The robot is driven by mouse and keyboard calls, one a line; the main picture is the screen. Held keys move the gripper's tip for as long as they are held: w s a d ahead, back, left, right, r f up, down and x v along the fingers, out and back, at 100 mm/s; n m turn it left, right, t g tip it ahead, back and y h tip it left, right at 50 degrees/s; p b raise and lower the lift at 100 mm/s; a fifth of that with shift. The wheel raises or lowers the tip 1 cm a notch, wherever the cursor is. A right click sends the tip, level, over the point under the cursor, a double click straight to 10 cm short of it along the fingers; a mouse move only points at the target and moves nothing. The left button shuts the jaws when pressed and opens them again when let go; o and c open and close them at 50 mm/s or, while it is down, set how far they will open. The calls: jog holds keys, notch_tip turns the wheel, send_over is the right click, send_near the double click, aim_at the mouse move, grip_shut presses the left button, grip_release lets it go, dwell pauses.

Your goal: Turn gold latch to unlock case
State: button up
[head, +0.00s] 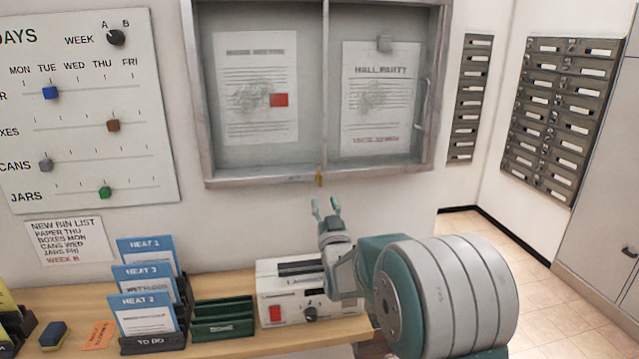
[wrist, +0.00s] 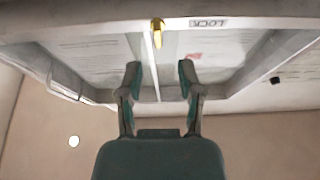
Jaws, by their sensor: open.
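The gold latch (head: 319,178) sits on the bottom frame of the wall-mounted glass case (head: 262,182), at the middle divider. In the wrist view the gold latch (wrist: 157,32) is on the case frame (wrist: 90,24), beside a label reading LOCK (wrist: 208,23). My gripper (head: 326,204) is open and empty, just below the latch in the head view. In the wrist view my gripper (wrist: 160,72) has its two fingers apart, with the latch beyond the tips and slightly left of the middle between them. No contact with the latch shows. Both case doors look shut.
A counter (head: 225,340) below the case holds a white laminator-like machine (head: 290,290), green trays (head: 222,318) and blue-topped cards (head: 146,312) in stands. A slider board (head: 85,110) hangs at left. Mailboxes (head: 560,110) are at right. The wall below the case is mostly clear.

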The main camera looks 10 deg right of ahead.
aim_at(320, 182)
jog(key=x, duration=0.7)
jog(key=shift+d, duration=0.1)
jog(key=shift+s, duration=0.1)
grip_shut()
